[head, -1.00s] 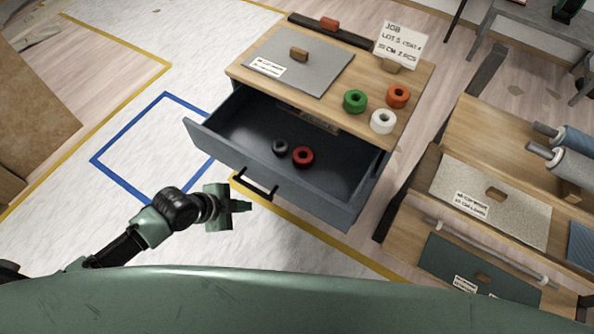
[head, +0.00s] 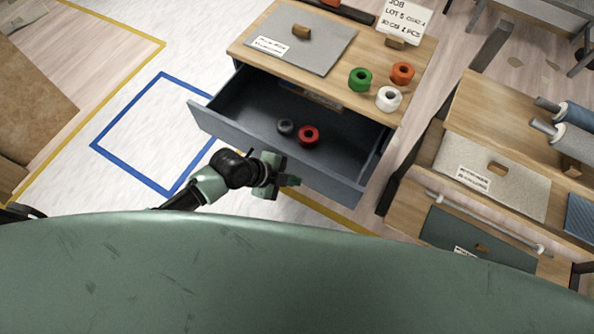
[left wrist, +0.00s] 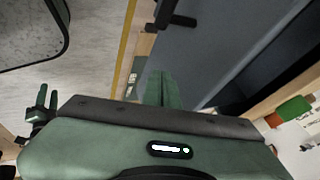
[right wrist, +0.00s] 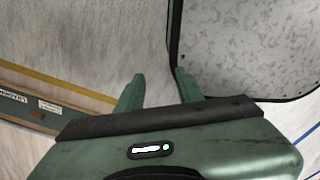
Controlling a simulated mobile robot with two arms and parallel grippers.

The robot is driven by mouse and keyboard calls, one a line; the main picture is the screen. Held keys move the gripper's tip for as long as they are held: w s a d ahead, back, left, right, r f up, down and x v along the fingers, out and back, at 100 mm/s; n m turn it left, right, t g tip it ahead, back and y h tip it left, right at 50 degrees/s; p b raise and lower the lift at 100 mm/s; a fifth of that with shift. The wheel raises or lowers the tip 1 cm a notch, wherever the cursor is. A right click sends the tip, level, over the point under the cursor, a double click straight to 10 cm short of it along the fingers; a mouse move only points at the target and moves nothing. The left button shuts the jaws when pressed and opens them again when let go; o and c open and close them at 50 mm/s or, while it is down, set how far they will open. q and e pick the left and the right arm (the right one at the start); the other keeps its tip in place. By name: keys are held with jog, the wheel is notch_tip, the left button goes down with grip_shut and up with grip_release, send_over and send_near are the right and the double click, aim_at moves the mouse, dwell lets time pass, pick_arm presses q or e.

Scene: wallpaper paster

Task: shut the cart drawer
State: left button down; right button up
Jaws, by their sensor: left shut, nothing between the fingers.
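The cart drawer (head: 335,183) is a dark grey drawer pulled well out of the wooden-topped cart (head: 415,75) in the head view. A red roll (head: 308,135) and a dark grey roll (head: 286,127) lie inside it. My left gripper (head: 291,181) is shut and empty in front of the drawer's front panel, over the handle area, hiding most of the handle. In the left wrist view, the black handle (left wrist: 172,16) is ahead of the shut fingers (left wrist: 162,88), beside the drawer front (left wrist: 222,45). I cannot tell whether they touch. My right gripper (right wrist: 159,88) is open and empty over the floor.
Green (head: 360,79), orange (head: 402,72) and white (head: 389,99) rolls and a grey sheet (head: 303,40) lie on the cart top. A wooden rack (head: 478,124) with sheets and rolls stands at the right. The floor to the left, with a blue-taped square (head: 122,165), is clear.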

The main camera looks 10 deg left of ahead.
pick_arm(q)
jog(key=shift+w+d, duration=0.2)
jog(key=shift+w, duration=0.35)
jog(key=shift+w+d, duration=0.15)
jog(key=shift+w, duration=0.4)
pick_arm(e)
jog(key=shift+a+r, duration=0.25)
jog(key=shift+a, duration=0.3)
jog(key=shift+d, duration=0.1)
